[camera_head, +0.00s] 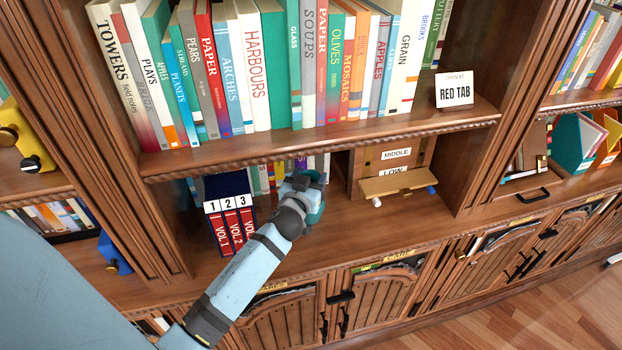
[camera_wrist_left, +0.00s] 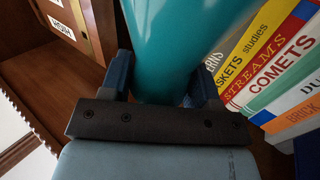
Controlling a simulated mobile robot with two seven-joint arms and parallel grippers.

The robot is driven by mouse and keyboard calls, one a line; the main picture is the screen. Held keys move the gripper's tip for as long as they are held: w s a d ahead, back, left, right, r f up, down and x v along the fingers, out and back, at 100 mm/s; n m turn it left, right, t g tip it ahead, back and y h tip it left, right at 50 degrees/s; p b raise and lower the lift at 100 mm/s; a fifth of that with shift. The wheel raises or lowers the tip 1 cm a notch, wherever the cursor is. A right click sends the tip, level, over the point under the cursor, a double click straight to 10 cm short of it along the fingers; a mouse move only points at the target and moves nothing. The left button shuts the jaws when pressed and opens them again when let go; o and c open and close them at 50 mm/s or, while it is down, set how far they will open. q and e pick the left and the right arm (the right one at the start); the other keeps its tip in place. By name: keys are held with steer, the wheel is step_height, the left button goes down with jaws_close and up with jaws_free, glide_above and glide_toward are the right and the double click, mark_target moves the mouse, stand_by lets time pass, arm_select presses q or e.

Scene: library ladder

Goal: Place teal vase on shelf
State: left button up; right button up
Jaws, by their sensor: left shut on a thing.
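My left gripper (camera_head: 304,182) reaches into the lower shelf bay (camera_head: 345,232), under the upper book row. It is shut on the teal vase (camera_head: 316,208), which is mostly hidden behind the gripper in the head view. In the left wrist view the smooth teal vase (camera_wrist_left: 182,45) stands between the two dark fingers of the gripper (camera_wrist_left: 163,88), close to a row of books. Whether the vase's base touches the shelf board cannot be seen. My right gripper is not in view.
Red volumes numbered 1, 2, 3 (camera_head: 232,228) stand left of the gripper. A wooden box with MIDDLE and LOW labels (camera_head: 392,172) stands to the right. The upper shelf edge (camera_head: 320,147) passes close above the gripper.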

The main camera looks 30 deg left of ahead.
arm_select(q)
steer(key=shift+s+r, duration=0.1)
steer(key=shift+s, duration=0.05)
steer(key=shift+s+d, duration=0.15)
steer(key=o, duration=1.4)
steer(key=shift+f, duration=0.2)
steer(key=shift+r, duration=0.1)
